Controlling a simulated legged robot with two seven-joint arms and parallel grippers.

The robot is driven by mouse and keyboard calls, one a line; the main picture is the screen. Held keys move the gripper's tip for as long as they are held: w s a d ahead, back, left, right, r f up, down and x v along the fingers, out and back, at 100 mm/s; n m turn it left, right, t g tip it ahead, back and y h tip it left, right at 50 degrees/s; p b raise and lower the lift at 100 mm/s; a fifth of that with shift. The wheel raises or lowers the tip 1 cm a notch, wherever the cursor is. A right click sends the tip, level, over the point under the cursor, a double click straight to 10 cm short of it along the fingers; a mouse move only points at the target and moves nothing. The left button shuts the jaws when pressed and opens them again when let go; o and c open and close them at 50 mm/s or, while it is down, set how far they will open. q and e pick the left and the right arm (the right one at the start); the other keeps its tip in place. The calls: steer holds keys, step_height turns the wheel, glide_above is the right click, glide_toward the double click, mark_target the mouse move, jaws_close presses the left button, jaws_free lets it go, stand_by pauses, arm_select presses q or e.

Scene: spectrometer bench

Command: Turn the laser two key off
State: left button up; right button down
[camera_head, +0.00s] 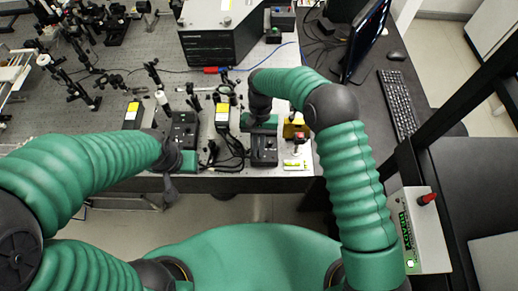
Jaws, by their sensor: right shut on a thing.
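Two black control boxes sit at the front edge of the bench, a left box (183,131) and a right box (264,154). My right gripper (260,124) reaches down onto the back part of the right box. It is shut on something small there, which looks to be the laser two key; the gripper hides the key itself. My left gripper (170,188) hangs at the bench's front edge, in front of the left box and apart from the right one. Its fingers are dark and small, and I cannot tell whether they are open.
Black cables (231,150) lie between the boxes. Yellow-labelled units (222,116) stand behind them. A red-topped button (299,140) is right of the right box. A large dark instrument (220,35), monitor (368,38) and keyboard (397,103) are farther back. Optics posts crowd the left bench.

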steer(key=shift+w+a+n, duration=0.1)
steer(key=shift+w+n, duration=0.05)
steer(key=shift+n, duration=0.45)
steer(key=c, duration=1.6)
jaws_free()
steer(key=shift+w+r+b, duration=0.15)
steer(key=shift+r+b, duration=0.15)
steer(key=shift+b, duration=0.05)
steer(key=v, duration=1)
steer(key=b+v, duration=0.1)
steer(key=v, duration=0.5)
steer(key=shift+a, duration=0.4)
